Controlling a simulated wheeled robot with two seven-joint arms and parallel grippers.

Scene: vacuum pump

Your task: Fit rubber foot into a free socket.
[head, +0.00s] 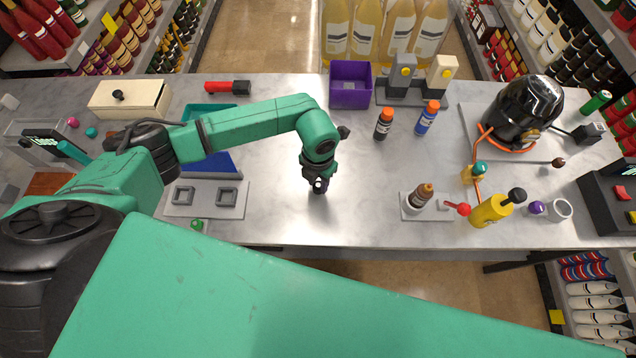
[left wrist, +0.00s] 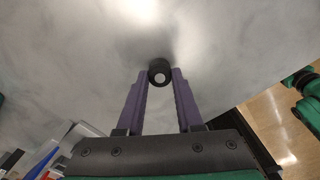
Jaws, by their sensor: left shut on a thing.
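My left gripper (head: 318,188) points down over the bare middle of the table in the head view. In the left wrist view its two purple-grey fingers are shut on the rubber foot (left wrist: 160,72), a small black round piece with a pale centre, held at the fingertips. In the head view the foot (head: 318,185) is small and partly covered by the gripper. A light plate (head: 205,211) with two grey square frames, apparently sockets, lies left of the gripper. Both frames look empty. My right gripper cannot be made out.
The grey table (head: 290,225) is clear around the gripper. Black (head: 383,124) and blue (head: 427,118) bottles stand behind right. A white tray (head: 413,214) with a dropper bottle lies right. The black pump (head: 524,110) stands far right. A purple bin (head: 350,94) stands behind.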

